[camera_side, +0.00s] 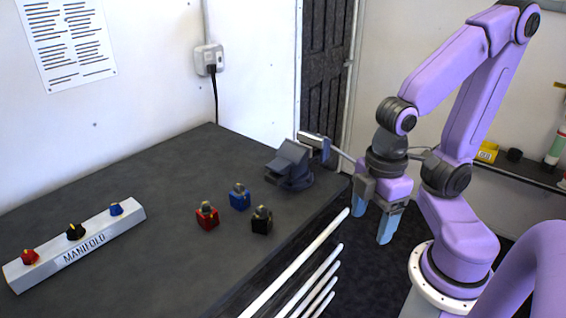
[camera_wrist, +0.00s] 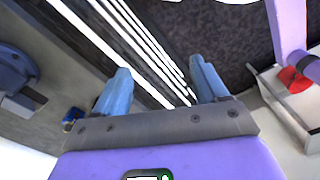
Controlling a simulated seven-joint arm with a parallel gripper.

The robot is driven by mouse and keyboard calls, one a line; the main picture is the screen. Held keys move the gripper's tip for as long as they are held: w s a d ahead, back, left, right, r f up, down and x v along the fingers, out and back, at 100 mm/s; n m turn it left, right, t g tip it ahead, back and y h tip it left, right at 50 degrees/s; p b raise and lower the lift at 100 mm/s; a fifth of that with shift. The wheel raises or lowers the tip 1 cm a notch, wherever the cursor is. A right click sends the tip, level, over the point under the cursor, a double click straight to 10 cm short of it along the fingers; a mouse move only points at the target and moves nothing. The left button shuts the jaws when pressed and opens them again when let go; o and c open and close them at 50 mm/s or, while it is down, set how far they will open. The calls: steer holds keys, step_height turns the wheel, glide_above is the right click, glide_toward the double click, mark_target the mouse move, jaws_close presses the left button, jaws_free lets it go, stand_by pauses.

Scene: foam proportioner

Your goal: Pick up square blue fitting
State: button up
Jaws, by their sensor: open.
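The square blue fitting (camera_side: 239,198) stands upright on the dark bench top, behind and between the red and black fittings. It has a grey and yellow top. In the wrist view, a small blue thing (camera_wrist: 72,117) at the left edge looks like this fitting, partly cut off by my gripper body. My gripper (camera_side: 372,213) hangs off the right side of the bench, well to the right of the fitting, fingers pointing down. Its two blue fingers (camera_wrist: 160,88) are apart with nothing between them.
A red fitting (camera_side: 207,216) and a black fitting (camera_side: 262,220) stand close to the blue one. White pipes (camera_side: 300,262) run along the bench's front. A white manifold (camera_side: 80,246) lies left.

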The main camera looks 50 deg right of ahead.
stand_by(0.4)
step_height(320, 180, up, 6)
steer(key=m, duration=3.1)
glide_above(239, 184)
steer(key=f, duration=1)
steer(key=shift+w+f, duration=0.2)
steer(key=shift+f, duration=0.05)
steer(key=shift+s+a+f, duration=0.1)
steer(key=shift+s+f, duration=0.05)
steer(key=shift+f, duration=1.25)
steer(key=shift+s+f, duration=0.1)
steer(key=shift+f, duration=1.3)
